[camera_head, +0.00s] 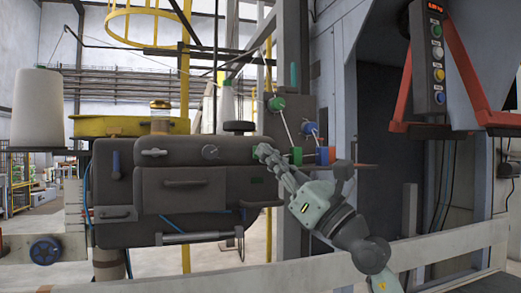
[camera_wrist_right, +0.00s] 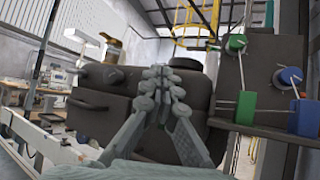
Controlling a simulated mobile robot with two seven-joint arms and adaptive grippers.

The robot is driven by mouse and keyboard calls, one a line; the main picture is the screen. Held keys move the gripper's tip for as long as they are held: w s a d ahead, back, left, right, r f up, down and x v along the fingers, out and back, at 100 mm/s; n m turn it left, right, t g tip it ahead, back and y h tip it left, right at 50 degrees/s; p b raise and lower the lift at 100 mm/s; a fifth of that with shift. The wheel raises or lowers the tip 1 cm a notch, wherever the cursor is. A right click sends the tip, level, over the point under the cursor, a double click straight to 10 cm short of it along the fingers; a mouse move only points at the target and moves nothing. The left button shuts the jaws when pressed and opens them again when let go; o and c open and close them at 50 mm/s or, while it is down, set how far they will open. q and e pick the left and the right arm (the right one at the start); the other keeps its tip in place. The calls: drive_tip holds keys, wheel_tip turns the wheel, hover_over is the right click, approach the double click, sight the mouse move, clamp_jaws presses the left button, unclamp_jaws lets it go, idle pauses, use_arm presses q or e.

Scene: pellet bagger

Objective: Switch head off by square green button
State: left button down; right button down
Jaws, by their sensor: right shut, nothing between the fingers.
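The dark grey sewing head (camera_head: 200,185) hangs left of centre in the head view. My left gripper is not in view.
Beside the head are a green block (camera_head: 296,156), a blue block (camera_head: 322,156) and thin rods. A control box (camera_head: 438,60) with coloured round buttons hangs at the upper right between red handles. A white cone (camera_head: 40,108) stands at left. A pale rail crosses below.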

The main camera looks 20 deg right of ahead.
drive_tip(key=shift+s, duration=0.1)
drive_tip(key=s+p, duration=0.2)
drive_tip(key=s, duration=0.3)
drive_tip(key=shift+s+d, duration=0.15)
drive_tip(key=shift+s, duration=0.25)
drive_tip(key=shift+p, duration=0.3)
